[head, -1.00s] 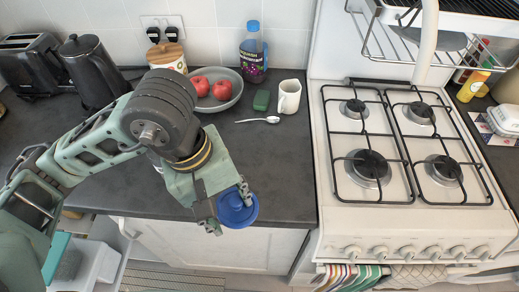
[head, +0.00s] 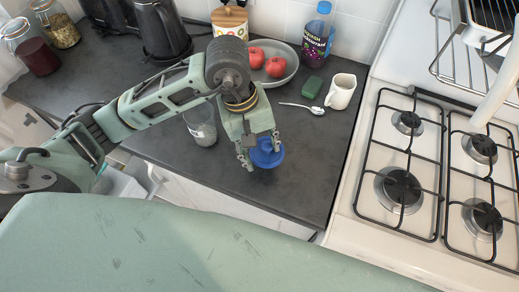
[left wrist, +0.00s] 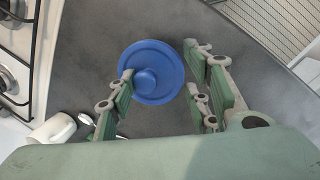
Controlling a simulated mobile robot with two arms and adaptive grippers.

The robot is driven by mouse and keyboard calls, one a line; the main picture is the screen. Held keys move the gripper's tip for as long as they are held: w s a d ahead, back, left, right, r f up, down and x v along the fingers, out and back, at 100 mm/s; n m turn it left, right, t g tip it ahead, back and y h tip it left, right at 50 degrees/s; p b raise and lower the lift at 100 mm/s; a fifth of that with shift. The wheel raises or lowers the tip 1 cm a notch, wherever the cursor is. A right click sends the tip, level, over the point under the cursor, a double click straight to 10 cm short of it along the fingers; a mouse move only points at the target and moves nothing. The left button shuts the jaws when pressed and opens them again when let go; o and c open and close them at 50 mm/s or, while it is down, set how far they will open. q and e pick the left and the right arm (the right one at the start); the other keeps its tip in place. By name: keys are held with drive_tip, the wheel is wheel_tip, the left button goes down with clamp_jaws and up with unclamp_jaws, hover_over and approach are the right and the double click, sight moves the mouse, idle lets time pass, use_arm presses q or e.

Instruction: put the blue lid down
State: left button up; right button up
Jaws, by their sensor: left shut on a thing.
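The blue lid (head: 268,158) is a round disc with a knob, at the front part of the dark counter (head: 300,190). In the left wrist view the lid (left wrist: 165,62) shows its knob side, with the counter around it. My left gripper (head: 260,150) points down at the lid and is shut on it. In the left wrist view its two fingers (left wrist: 160,80) are on either side of the knob, spaced apart. I cannot tell whether the lid touches the counter. My right gripper is not in view.
A clear glass container (head: 201,126) stands left of the gripper. The stove (head: 375,235) is at right. Counter right of the lid is clear.

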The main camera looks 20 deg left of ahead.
sight(257, 151)
use_arm(q)
drive_tip(key=shift+w+a+f, duration=0.1)
drive_tip(key=shift+a+f, duration=0.05)
drive_tip(key=shift+f, duration=0.1)
drive_tip(key=x, duration=0.1)
drive_tip(key=p+x, duration=0.1)
drive_tip(key=x, duration=0.1)
drive_tip(key=shift+a+f+p, duration=0.15)
drive_tip(key=shift+a+p, duration=0.15)
drive_tip(key=shift+f, duration=0.2)
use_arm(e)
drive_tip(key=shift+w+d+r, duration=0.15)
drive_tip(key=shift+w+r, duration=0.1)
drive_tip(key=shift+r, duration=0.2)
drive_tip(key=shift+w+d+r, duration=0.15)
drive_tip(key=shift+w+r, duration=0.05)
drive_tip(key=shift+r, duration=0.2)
use_arm(q)
drive_tip(key=shift+f, duration=0.1)
